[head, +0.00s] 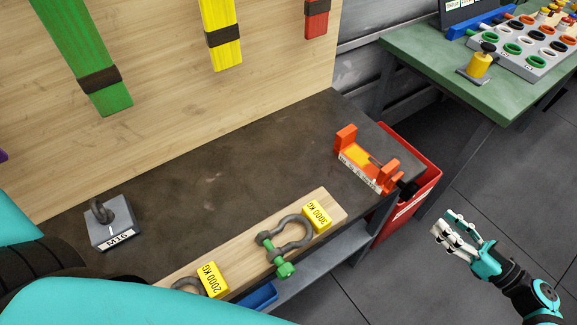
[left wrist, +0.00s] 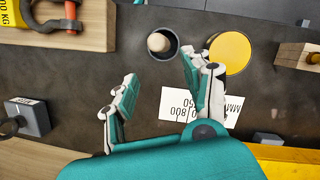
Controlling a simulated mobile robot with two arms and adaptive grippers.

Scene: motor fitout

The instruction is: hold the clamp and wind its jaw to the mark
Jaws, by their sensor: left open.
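The clamp (head: 368,164) is orange with two upright jaws, a yellow patch between them and a dark knob at its near right end. It stands on the right end of the dark bench in the head view. The mark on it is too small to make out. My right gripper (head: 444,222) is open and empty, to the right of the clamp and apart from it, over the floor. My left gripper (left wrist: 160,82) is open and empty above the bench in the left wrist view. The clamp does not show there.
A wooden board (head: 338,211) with shackles and a grey M16 block (head: 112,222) lie on the bench. A red bin (head: 425,186) stands beside the clamp's end. A black cup (left wrist: 162,44), yellow disc (left wrist: 231,52) and white card (left wrist: 176,104) lie near my left gripper.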

